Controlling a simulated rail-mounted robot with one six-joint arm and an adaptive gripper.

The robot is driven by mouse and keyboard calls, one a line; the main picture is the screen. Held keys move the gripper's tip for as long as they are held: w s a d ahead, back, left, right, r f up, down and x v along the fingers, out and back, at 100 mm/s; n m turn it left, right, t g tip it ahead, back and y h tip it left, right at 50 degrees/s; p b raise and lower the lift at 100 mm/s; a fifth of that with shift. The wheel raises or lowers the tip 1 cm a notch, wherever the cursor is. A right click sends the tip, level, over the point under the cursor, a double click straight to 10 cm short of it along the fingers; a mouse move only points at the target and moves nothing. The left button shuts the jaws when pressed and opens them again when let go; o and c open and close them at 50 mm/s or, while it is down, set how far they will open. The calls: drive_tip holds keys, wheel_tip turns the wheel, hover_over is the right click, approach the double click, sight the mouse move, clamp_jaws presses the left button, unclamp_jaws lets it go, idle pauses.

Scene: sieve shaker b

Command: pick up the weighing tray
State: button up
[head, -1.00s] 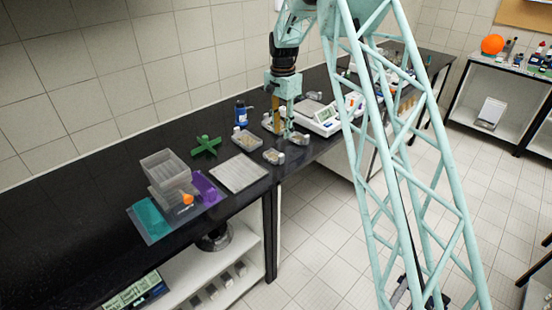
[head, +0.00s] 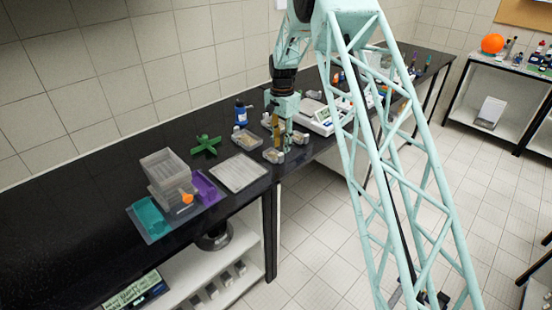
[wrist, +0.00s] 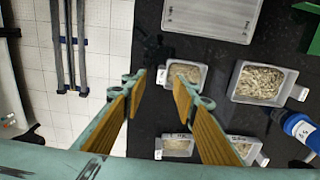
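Several small grey trays of pale grainy material stand on the black bench; I cannot tell for certain which is the weighing tray. In the wrist view one small tray (wrist: 186,76) lies beyond my right fingertip, partly hidden by it. A larger filled tray (wrist: 262,84) is to its right; it also shows in the head view (head: 247,140). Two more small trays (wrist: 176,146) (wrist: 244,149) are lower in the wrist view. My gripper (wrist: 159,82) is open and empty, pointing down at the bench edge. In the head view it (head: 282,134) is among the trays.
A flat light-grey ribbed plate (head: 238,173) lies left of the trays. A green cross-shaped piece (head: 206,145) and a blue bottle (head: 241,115) stand behind. A white balance (head: 318,117) is to the right. Stacked clear boxes (head: 166,170) stand at left.

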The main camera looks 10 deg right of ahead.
sight(281, 154)
drive_tip(key=shift+f, duration=0.35)
drive_tip(key=shift+f, duration=0.1)
drive_tip(key=shift+w+f, duration=0.2)
drive_tip(key=shift+f, duration=2.3)
drive_tip(key=shift+c, duration=0.4)
drive_tip(key=c, duration=0.7)
